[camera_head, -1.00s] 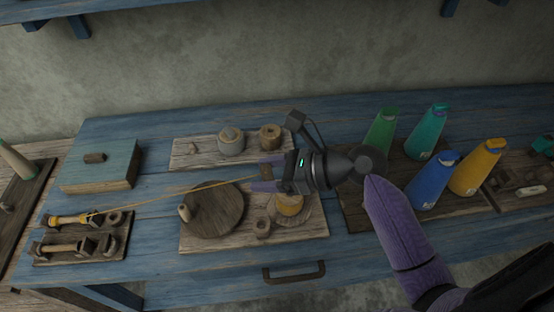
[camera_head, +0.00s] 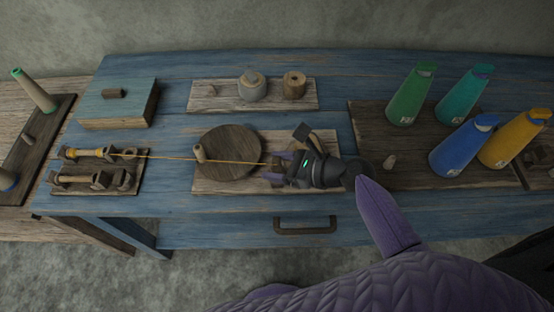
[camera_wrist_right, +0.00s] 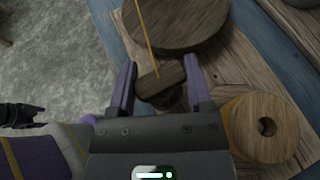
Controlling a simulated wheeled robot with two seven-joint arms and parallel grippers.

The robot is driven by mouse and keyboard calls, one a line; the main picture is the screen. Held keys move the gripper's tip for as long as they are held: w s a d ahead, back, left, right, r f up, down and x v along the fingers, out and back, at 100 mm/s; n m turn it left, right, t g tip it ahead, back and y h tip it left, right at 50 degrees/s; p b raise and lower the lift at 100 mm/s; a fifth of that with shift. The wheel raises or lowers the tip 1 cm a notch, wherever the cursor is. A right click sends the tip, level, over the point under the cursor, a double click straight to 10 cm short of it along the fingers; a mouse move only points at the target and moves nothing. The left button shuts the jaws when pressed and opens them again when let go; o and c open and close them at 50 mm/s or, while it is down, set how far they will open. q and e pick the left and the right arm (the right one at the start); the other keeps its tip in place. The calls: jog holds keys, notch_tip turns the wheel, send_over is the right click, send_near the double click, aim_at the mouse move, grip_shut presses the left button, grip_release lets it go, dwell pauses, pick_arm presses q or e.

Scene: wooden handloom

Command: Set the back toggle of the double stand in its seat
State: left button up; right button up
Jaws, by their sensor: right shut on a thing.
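My right gripper (camera_head: 280,168) is shut on a small wooden toggle, which shows between its purple fingers in the right wrist view (camera_wrist_right: 160,80). A taut yellow thread (camera_head: 215,160) runs left from the toggle to the back spool (camera_head: 92,153) of the double stand (camera_head: 133,188). The toggle is just above a dark, round wooden piece (camera_wrist_right: 174,102), mostly hidden beneath it; I cannot tell whether they touch. The front spool (camera_head: 80,180) of the stand lies parallel. A dark part at the left edge of the right wrist view may be my left gripper (camera_wrist_right: 20,114); its jaws are unclear.
A round wooden disc (camera_head: 232,150) with a peg is left of the gripper. Behind are a jar (camera_head: 251,87) and a wooden spool (camera_head: 294,85). Several coloured cones stand right.

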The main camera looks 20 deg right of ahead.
jog(key=shift+f, duration=0.8)
jog(key=shift+r, duration=0.1)
jog(key=o, duration=1.2)
jog(key=p+v, duration=0.2)
jog(key=v, duration=0.8)
